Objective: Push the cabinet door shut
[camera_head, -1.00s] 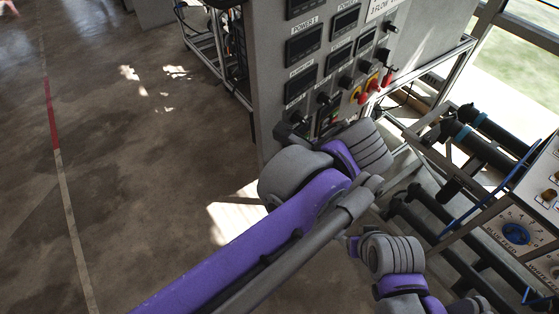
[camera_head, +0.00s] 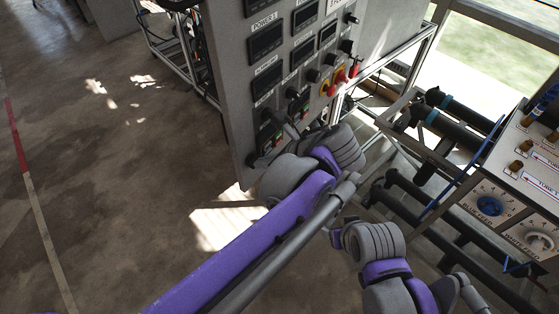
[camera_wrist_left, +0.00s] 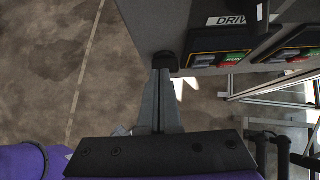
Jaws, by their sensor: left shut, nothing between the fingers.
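The cabinet door is a grey panel (camera_head: 233,125) with dark displays, push buttons and red and yellow switches; in the head view it stands at upper centre, its free lower corner pointing at me. It also shows at the top of the left wrist view (camera_wrist_left: 150,25). My left gripper (camera_head: 291,128) is at the door's lower front, partly hidden by my own wrist. In the left wrist view its fingers (camera_wrist_left: 165,65) are together and empty, with dark tips at the panel's lower edge; I cannot tell whether they touch it. My right gripper is not in view.
A metal frame with wiring (camera_head: 185,50) stands behind the door on the left. Dark pipes (camera_head: 455,130) and a control box with dials (camera_head: 515,205) stand at right, close to my arms. The floor on the left (camera_head: 100,190) is clear.

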